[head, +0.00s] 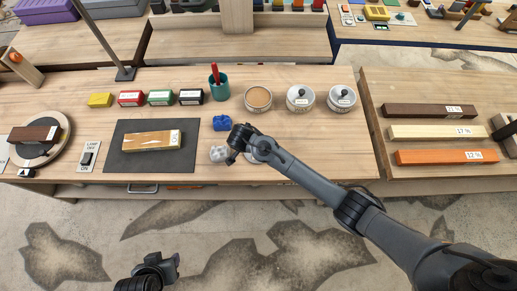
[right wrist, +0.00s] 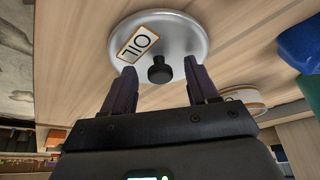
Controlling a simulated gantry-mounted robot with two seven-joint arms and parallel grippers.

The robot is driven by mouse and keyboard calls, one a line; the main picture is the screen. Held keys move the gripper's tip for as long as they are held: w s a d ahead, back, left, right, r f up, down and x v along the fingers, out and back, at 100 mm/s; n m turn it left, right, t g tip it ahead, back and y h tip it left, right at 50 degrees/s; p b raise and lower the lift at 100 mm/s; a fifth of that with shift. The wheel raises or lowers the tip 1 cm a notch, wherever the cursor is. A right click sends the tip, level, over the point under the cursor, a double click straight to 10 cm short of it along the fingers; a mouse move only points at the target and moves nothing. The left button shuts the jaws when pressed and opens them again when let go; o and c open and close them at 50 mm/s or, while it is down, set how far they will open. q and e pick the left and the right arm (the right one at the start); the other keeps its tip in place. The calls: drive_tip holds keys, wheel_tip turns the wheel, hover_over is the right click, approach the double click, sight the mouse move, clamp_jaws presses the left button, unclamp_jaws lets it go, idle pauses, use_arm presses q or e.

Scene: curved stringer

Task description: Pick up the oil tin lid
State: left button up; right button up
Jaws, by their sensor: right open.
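The oil tin lid (right wrist: 185,34) is a round silver disc with an OIL label and a black knob (right wrist: 159,70) in the right wrist view. In the head view it lies on the bench, mostly hidden under my right gripper (head: 238,152). In the right wrist view my right gripper (right wrist: 160,66) is open, its fingers on either side of the knob and apart from it. An open tin (head: 257,97) with tan contents stands behind the lid. My left gripper (head: 168,264) hangs in front of the bench, low in the head view; its jaws are unclear.
Two lidded tins (head: 300,98) (head: 342,98) stand right of the open tin. A blue object (head: 221,122) and a pale grey one (head: 219,153) lie close by the lid. A dark mat (head: 117,160) with a wooden block is at left. Bare bench lies right of my right gripper.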

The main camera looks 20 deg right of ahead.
drive_tip(key=shift+c, duration=0.4)
clamp_jaws()
drive_tip(key=shift+r, duration=0.15)
